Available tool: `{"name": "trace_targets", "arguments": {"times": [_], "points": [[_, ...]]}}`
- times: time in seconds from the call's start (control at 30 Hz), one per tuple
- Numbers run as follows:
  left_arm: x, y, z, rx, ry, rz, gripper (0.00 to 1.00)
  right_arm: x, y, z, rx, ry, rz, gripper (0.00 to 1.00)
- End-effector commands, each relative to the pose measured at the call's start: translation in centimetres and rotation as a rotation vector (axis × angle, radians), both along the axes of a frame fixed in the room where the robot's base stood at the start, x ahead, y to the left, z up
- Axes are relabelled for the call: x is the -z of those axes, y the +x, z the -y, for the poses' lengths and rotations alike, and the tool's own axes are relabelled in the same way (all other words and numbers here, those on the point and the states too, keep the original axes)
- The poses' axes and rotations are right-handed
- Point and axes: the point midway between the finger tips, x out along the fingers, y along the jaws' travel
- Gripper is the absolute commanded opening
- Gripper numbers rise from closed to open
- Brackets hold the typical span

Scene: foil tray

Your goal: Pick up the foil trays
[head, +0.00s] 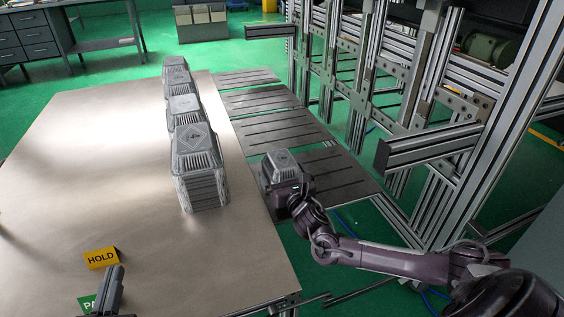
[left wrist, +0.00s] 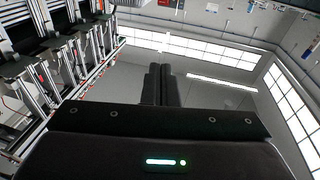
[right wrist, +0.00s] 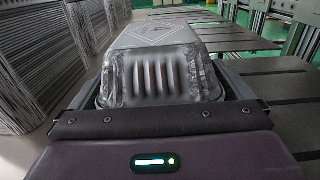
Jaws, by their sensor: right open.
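Stacks of grey foil trays stand in a row on the table; the nearest stack (head: 198,170) is tall, with others (head: 184,112) behind it. A foil tray (head: 281,160) lies upside down on the slatted metal rack right of the table. My right gripper (head: 284,180) is at this tray, its jaws open around it. In the right wrist view the tray (right wrist: 160,70) sits between the fingers; whether they touch it is unclear. My left gripper (head: 114,284) is over the table's near left part, pointing up. In the left wrist view its fingers (left wrist: 160,84) are together and empty.
The slatted rack panels (head: 275,103) run along the right of the table (head: 105,165). An aluminium profile frame (head: 410,130) stands beyond them. A yellow HOLD sign (head: 101,258) and a green sign (head: 90,303) lie near the left gripper. The table's left part is largely clear.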

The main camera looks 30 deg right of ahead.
Motion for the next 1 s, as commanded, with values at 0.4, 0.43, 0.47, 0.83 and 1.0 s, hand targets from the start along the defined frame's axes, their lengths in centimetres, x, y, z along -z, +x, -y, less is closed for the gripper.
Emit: {"name": "trace_targets", "arguments": {"times": [0.4,0.43,0.47,0.83,1.0], "points": [[0.0,0.0,0.0,0.000,0.000,-0.001,0.00,-0.1,0.0,0.0,0.000,0.001,0.001,0.60],[0.0,0.0,0.0,0.000,0.000,-0.001,0.00,-0.1,0.0,0.0,0.000,0.001,0.001,0.60],[0.0,0.0,0.0,0.000,0.000,-0.001,0.00,-0.1,0.0,0.0,0.000,0.001,0.001,0.60],[2.2,-0.2,0.1,0.003,0.036,-0.092,0.00,-0.9,0.0,0.0,0.001,0.001,0.002,0.60],[5.5,-0.9,0.1,0.011,0.095,-0.236,0.00,-2.4,0.0,0.0,0.000,0.000,0.003,0.60]]}}
